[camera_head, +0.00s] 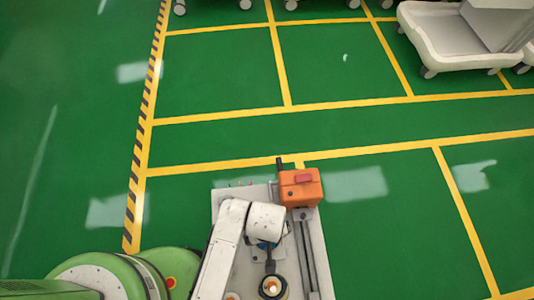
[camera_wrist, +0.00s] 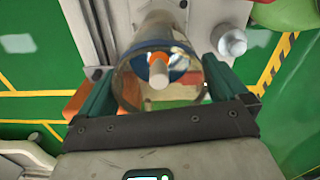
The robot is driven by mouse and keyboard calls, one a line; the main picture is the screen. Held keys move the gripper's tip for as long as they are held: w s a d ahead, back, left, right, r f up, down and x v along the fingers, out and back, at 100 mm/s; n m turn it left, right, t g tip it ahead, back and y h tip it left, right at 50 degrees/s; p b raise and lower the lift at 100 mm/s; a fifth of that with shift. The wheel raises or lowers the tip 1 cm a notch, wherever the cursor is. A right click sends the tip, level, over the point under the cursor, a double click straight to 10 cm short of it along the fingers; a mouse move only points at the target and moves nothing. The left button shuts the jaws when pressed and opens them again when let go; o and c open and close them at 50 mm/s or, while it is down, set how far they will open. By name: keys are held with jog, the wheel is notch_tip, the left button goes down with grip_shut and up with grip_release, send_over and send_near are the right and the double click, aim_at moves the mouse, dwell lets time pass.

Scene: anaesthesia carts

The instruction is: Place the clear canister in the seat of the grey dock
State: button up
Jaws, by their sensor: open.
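A clear canister (camera_wrist: 130,84) with a blue ring and an orange-and-white centre fills the middle of the wrist view, its round rim towards the camera. My gripper (camera_wrist: 160,74) is open, with one dark green finger on each side of the canister. Whether either finger touches it I cannot tell. In the head view a dark ring with an orange-and-white centre (camera_head: 271,288), apparently the canister, shows at the bottom edge below my white arm. I cannot clearly make out the grey dock or its seat.
A pale cart top (camera_head: 226,202) lies under the arm. An orange box (camera_head: 300,187) stands at its far right corner, above a grey rail (camera_head: 309,250). A round whitish knob (camera_wrist: 230,40) is beside the canister. Another cart (camera_head: 440,45) stands at the far right. Green floor is clear between.

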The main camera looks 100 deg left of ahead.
notch_tip(320, 180, up, 10)
jog(key=p, duration=0.2)
jog(key=shift+r, duration=0.15)
